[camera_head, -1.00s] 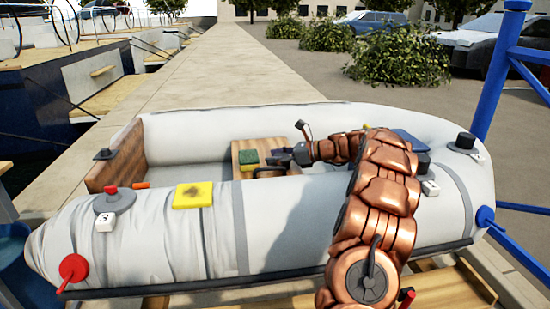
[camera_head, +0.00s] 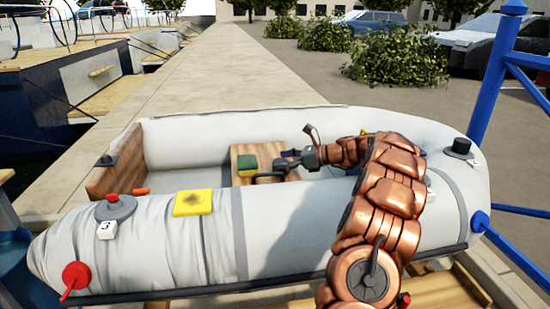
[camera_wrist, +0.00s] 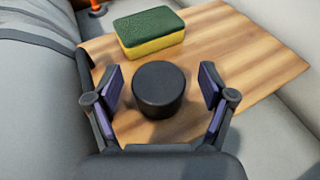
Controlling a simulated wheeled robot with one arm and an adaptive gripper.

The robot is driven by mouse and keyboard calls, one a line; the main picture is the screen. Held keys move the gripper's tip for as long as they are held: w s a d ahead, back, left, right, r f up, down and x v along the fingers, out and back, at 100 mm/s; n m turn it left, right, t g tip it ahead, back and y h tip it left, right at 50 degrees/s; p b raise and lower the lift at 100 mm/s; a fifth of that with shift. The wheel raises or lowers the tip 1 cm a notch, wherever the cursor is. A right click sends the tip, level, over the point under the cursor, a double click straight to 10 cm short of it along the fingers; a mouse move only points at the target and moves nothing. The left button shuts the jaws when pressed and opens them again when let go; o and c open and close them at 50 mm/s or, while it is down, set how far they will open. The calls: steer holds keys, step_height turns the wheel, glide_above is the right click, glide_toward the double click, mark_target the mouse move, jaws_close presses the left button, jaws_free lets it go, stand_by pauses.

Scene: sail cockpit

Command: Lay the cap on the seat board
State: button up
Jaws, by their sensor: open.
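The cap, a short black cylinder (camera_wrist: 158,88), stands on the wooden seat board (camera_wrist: 255,60) in the wrist view. My gripper (camera_wrist: 162,84) is open, with one finger on each side of the cap and a visible gap on both sides. In the head view my gripper (camera_head: 272,169) is over the seat board (camera_head: 265,150) inside the grey inflatable boat. The cap cannot be made out there among the dark fingers.
A green and yellow sponge (camera_wrist: 149,32) lies on the board just beyond the cap; it also shows in the head view (camera_head: 247,165). A blue post (camera_head: 490,90) stands at the right.

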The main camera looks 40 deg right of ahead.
mark_target(279, 161)
steer(key=p+v, duration=0.2)
steer(key=v, duration=0.2)
steer(key=shift+r, duration=0.2)
steer(key=shift+s+d+p, duration=0.15)
steer(key=shift+s+p, duration=0.05)
steer(key=shift+p, duration=0.15)
